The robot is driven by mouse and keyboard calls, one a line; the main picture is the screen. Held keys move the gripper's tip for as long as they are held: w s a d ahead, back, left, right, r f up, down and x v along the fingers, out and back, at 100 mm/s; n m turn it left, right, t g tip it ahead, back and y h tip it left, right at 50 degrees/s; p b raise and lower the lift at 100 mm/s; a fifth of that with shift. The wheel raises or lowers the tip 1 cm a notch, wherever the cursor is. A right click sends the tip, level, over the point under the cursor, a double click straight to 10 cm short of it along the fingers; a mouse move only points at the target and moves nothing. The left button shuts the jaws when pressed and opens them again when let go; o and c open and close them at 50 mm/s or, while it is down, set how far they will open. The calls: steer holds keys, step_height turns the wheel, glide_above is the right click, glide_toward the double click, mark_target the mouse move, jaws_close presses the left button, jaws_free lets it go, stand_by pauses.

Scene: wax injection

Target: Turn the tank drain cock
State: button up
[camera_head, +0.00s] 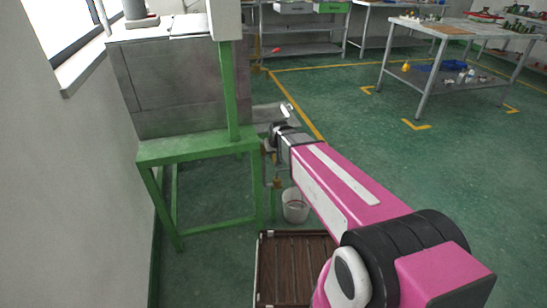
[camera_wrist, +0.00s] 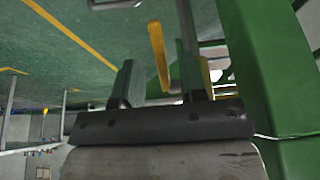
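The grey metal tank (camera_head: 185,88) sits on a green frame at the left in the head view. In the wrist view a brass-yellow lever (camera_wrist: 157,48), which looks like the drain cock's handle, stands between the fingers of my gripper (camera_wrist: 153,82). The fingers are apart, with gaps visible on both sides of the lever. Another brass part (camera_wrist: 205,75) shows behind the right finger. In the head view my gripper (camera_head: 273,143) is beside the frame's right front leg, and its fingers are mostly hidden. A brass fitting (camera_head: 276,184) shows below it.
The green frame (camera_wrist: 262,75) is close on the right in the wrist view. A white bucket (camera_head: 296,208) stands on the floor below my arm, with a brown slatted crate (camera_head: 268,270) nearer. A grey worktable (camera_head: 450,29) stands at the back right. Green floor between is open.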

mark_target(273, 156)
steer(key=shift+x, duration=1.65)
jaws_close()
